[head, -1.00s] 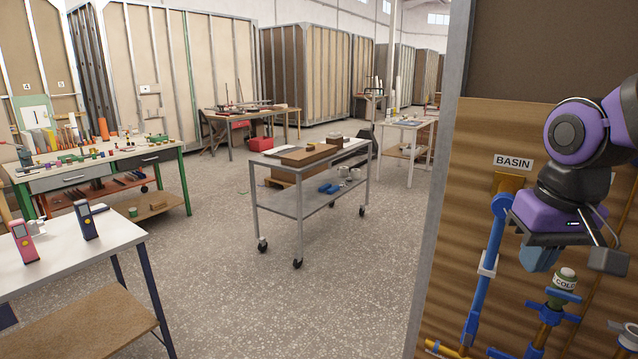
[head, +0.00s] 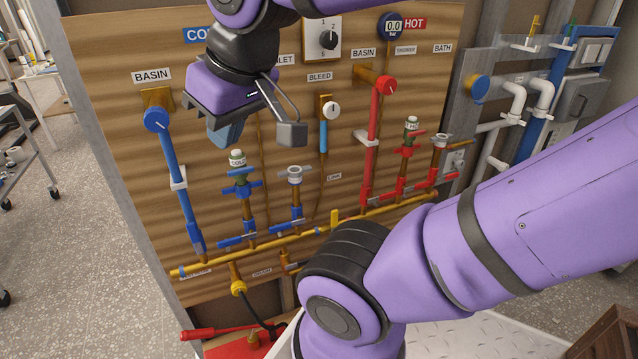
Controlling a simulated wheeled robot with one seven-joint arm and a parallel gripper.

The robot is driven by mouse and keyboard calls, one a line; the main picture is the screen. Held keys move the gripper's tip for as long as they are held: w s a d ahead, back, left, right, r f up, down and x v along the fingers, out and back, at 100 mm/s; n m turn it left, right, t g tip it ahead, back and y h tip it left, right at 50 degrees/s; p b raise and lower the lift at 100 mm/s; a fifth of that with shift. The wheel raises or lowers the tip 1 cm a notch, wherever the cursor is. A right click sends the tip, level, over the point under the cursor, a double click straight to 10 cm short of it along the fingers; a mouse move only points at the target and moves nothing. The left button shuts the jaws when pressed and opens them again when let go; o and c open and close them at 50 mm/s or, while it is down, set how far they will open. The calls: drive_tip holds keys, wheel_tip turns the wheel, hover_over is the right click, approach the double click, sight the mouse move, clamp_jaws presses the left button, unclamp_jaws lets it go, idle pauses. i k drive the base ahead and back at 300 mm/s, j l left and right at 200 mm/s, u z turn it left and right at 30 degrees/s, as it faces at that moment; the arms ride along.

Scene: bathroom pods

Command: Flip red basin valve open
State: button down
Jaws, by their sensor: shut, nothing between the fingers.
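The red basin pipe (head: 373,140) runs down the right half of the wooden panel under the right BASIN label (head: 363,53). Its red valve (head: 366,207) sits at its lower end, just above the yellow pipe; the lever's exact position is too small to tell. My gripper (head: 224,138) hangs in front of the blue left half of the panel, up and to the left of that valve. It is shut and empty, well apart from the red pipe.
The blue basin pipe (head: 172,165) and several blue and red valves stand out from the panel. A yellow pipe (head: 300,238) crosses below them. A red tool case (head: 240,345) lies at the bottom. A bleed gauge (head: 331,110) is mid-panel.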

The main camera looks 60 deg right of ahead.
sight(383, 197)
drive_tip(key=z, duration=1.95)
drive_tip(key=k+l+u, duration=0.1)
drive_tip(key=u, duration=0.25)
drive_tip(key=k+l+u, duration=0.1)
drive_tip(key=l+u, duration=0.3)
drive_tip(key=j, duration=0.1)
